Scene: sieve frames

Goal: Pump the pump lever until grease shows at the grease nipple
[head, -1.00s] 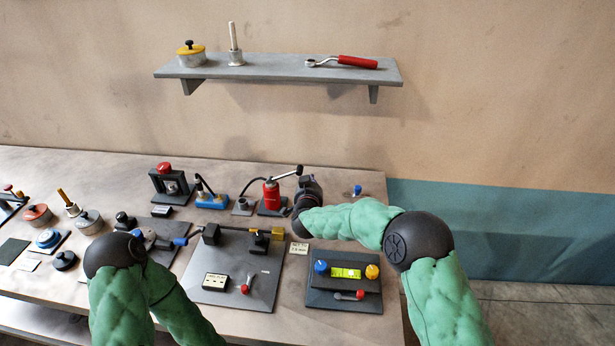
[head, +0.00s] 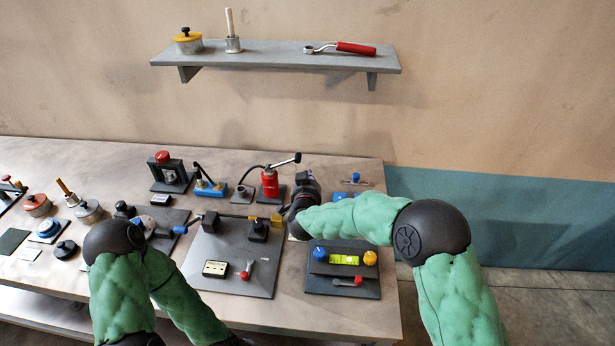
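The grease pump is a red cylinder (head: 270,184) on a dark base at the middle back of the bench. My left gripper is out of view.
A blue device with a black lever (head: 210,188) stands left of the block. A grey plate (head: 225,270) with a red-knobbed lever and a dark panel (head: 343,285) with blue and yellow knobs lie in front. A shelf (head: 275,59) hangs above.

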